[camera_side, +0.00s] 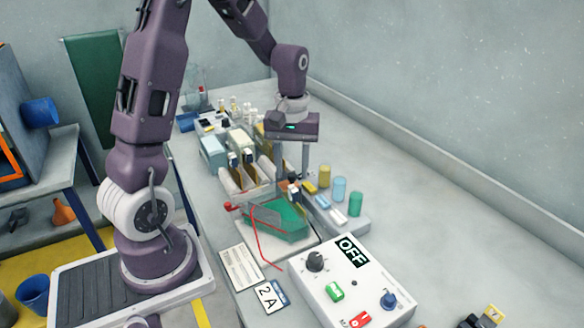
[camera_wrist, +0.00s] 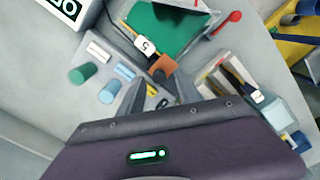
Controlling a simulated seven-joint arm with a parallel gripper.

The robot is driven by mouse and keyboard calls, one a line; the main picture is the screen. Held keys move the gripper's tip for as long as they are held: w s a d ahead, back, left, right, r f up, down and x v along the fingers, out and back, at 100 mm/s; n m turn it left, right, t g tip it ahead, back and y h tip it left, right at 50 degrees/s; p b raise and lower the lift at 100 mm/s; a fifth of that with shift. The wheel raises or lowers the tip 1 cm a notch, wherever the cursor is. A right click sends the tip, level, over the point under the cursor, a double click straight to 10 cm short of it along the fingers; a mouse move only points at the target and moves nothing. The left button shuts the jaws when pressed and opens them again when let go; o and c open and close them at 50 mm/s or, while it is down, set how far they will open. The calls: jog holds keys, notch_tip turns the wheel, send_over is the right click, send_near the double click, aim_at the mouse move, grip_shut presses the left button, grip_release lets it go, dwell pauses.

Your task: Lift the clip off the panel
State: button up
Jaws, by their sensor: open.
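My gripper (camera_side: 293,175) points down with its two fingers apart, just behind the green bath. In the wrist view its fingers (camera_wrist: 158,95) reach toward a small black piece (camera_wrist: 158,76), which looks like a clip, at the edge of an orange copper-coloured panel (camera_wrist: 163,64). The black piece lies in front of the space between the fingers; I cannot tell whether they touch it. In the side view the panel (camera_side: 284,184) is mostly hidden by the gripper and nearby items. A red clip-like piece (camera_side: 229,206) with a red wire sits at the bath's left.
The green bath (camera_side: 283,222) lies before the gripper. A grey rack (camera_side: 351,228) with yellow, blue and green cylinders stands to its right. Boxes and dividers (camera_side: 213,152) stand left. A control box (camera_side: 352,285) reading OFF is in front. The bench's right side is clear.

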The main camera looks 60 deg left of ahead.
jog(key=shift+f, duration=0.2)
grip_shut()
dwell(1.3)
